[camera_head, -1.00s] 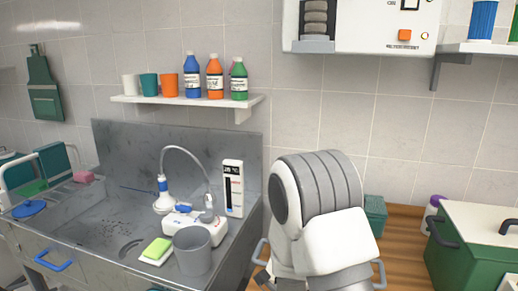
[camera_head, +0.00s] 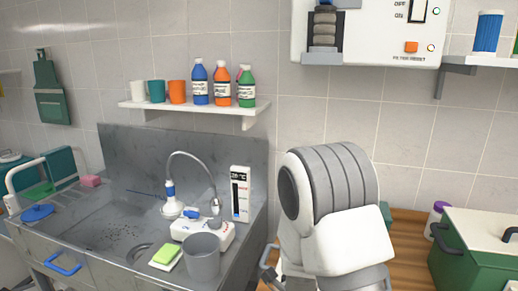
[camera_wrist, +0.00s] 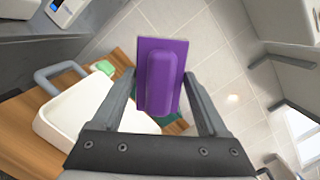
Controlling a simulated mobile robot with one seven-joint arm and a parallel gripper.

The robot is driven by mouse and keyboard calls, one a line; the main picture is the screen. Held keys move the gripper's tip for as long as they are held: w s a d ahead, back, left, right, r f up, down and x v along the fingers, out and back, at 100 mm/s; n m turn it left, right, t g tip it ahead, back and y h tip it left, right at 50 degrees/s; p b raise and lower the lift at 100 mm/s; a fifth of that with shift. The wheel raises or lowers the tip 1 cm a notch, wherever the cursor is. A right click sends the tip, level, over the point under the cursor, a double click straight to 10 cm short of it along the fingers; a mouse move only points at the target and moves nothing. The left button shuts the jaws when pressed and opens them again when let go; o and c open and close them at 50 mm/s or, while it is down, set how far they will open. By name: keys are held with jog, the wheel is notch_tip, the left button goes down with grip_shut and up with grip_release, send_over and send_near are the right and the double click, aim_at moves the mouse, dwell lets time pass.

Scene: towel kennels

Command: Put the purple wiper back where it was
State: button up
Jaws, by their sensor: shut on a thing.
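The purple wiper (camera_wrist: 162,75) is held between the two fingers of my gripper (camera_wrist: 160,100) in the wrist view. It is a flat purple plate with a raised, rounded grip, and my gripper is shut on it. In the head view my arm stands in front of the wooden counter, and the gripper and wiper are not visible there. The place where the wiper was before cannot be told from these frames.
A steel sink (camera_head: 110,222) with a grey cup (camera_head: 202,258) and a green sponge (camera_head: 167,253) lies left of my arm. A shelf (camera_head: 190,109) with cups and bottles hangs above it. A green box (camera_head: 478,262) stands at right on the wooden counter (camera_head: 408,262).

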jog(key=shift+s+a+r, duration=0.15)
jog(key=shift+s+a, duration=0.05)
jog(key=shift+a, duration=0.05)
jog(key=shift+d, duration=0.1)
jog(key=shift+s+d+m+h, duration=0.2)
jog(key=shift+d+m+h, duration=0.1)
jog(key=shift+d+h, duration=0.3)
jog(key=shift+s+d+m+h, duration=0.15)
jog(key=shift+d+m+h, duration=0.2)
jog(key=shift+d, duration=0.4)
jog(key=shift+d, duration=0.1)
